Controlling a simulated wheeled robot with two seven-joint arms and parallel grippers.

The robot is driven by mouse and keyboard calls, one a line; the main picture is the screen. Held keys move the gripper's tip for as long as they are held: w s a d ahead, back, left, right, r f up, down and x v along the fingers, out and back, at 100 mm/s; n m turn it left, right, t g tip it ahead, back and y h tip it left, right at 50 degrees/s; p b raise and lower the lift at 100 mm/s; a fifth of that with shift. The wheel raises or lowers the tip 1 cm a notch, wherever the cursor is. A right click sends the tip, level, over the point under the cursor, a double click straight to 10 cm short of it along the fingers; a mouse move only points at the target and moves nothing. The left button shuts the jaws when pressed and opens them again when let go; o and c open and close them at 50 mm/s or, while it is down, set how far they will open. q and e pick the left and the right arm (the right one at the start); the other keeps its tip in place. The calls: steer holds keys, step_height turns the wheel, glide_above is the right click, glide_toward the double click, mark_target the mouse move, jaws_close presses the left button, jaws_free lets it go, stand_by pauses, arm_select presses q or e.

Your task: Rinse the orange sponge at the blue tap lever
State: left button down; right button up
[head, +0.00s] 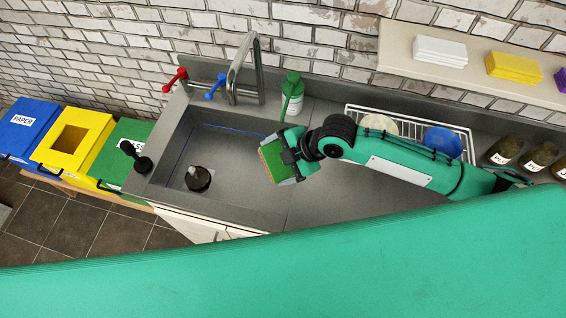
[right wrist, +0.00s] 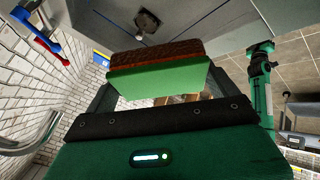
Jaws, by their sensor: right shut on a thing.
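The sponge (head: 273,160) shows a green face and an orange-brown edge in the head view. In the right wrist view (right wrist: 157,74) its green layer faces me and its orange-brown layer lies beyond. My right gripper (head: 286,162) is shut on it and holds it over the right part of the sink. The blue tap lever (head: 214,90) is up and left of the sponge, clear of the gripper. It also shows at the left of the right wrist view (right wrist: 47,47). The steel spout (head: 241,65) stands beside it. My left gripper cannot be made out clearly.
A red lever (head: 175,80) is left of the blue one. A green bottle (head: 291,93) stands behind my right gripper. The sink (head: 235,160) holds a dark round item (head: 198,178). A dish rack (head: 465,142) is behind my right arm.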

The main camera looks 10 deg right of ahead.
steer(key=w+a+f+b, duration=0.2)
steer(key=w+a+b, duration=0.2)
steer(key=w+a, duration=0.3)
steer(key=shift+w+f+b, duration=0.25)
steer(key=shift+w+b, duration=0.15)
steer(key=shift+w, duration=0.95)
